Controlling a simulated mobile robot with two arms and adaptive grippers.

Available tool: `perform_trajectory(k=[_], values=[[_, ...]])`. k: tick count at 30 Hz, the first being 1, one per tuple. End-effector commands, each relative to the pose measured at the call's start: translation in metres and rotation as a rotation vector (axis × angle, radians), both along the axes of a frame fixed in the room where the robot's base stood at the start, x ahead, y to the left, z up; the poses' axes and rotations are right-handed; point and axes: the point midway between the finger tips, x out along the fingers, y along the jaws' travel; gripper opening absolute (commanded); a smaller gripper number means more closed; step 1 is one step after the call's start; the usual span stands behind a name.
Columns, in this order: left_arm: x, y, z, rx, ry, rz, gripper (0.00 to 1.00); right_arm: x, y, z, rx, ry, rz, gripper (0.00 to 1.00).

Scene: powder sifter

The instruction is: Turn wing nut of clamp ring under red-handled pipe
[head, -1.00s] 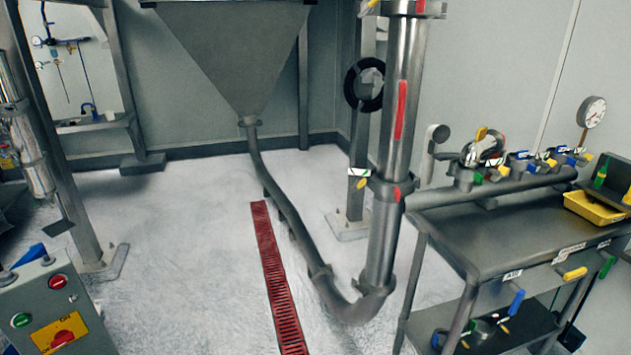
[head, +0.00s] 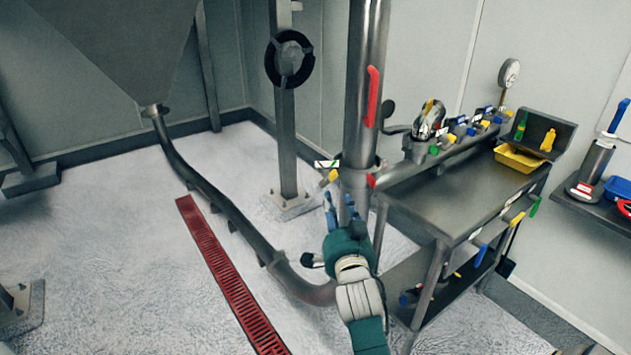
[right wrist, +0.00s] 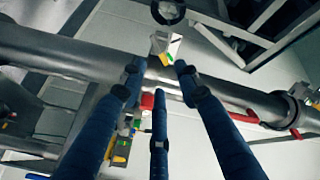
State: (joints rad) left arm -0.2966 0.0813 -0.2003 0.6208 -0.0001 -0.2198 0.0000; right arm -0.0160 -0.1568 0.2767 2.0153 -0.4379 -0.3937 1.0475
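The steel pipe (head: 366,75) stands upright with a red handle (head: 373,96) on its side. Below the handle is the clamp ring (head: 357,170), with a small yellow wing nut (head: 330,177) at its left and a white-green tag beside it. My right gripper (head: 338,205) reaches up from below, its blue fingers just under the clamp ring. In the right wrist view the fingers (right wrist: 160,80) are spread and empty, pointing at the pipe (right wrist: 75,55). The yellow wing nut (right wrist: 165,59) shows just beyond and between the fingertips. I cannot tell whether any finger touches the pipe. My left gripper is out of view.
A steel cart (head: 430,210) with valves and a yellow tray (head: 520,158) stands close right of the pipe. A post with a black wheel (head: 289,58) stands behind left. A curved hose (head: 215,195) runs along the floor beside a red drain grate (head: 230,275).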

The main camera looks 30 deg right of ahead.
Motion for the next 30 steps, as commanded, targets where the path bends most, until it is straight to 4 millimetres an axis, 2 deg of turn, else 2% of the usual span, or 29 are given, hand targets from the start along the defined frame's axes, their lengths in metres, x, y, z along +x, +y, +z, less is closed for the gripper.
perform_trajectory(k=[9,15,20,27,28,30], values=[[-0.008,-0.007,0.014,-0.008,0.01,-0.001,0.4,0.055,-0.025,0.002,-0.002,0.002,0.002,0.32],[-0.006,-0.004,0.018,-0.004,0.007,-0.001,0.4,0.079,-0.037,0.001,-0.002,0.003,0.001,0.32],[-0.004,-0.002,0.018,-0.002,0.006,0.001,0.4,0.086,-0.04,0.0,-0.001,0.002,0.001,0.32],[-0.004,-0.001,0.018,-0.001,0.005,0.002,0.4,0.087,-0.04,-0.001,-0.001,0.002,0.003,0.32],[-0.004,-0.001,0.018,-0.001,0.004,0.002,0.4,0.087,-0.04,-0.001,-0.001,0.003,0.002,0.3],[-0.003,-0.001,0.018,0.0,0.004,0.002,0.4,0.087,-0.04,-0.001,-0.001,0.003,0.002,0.16]])
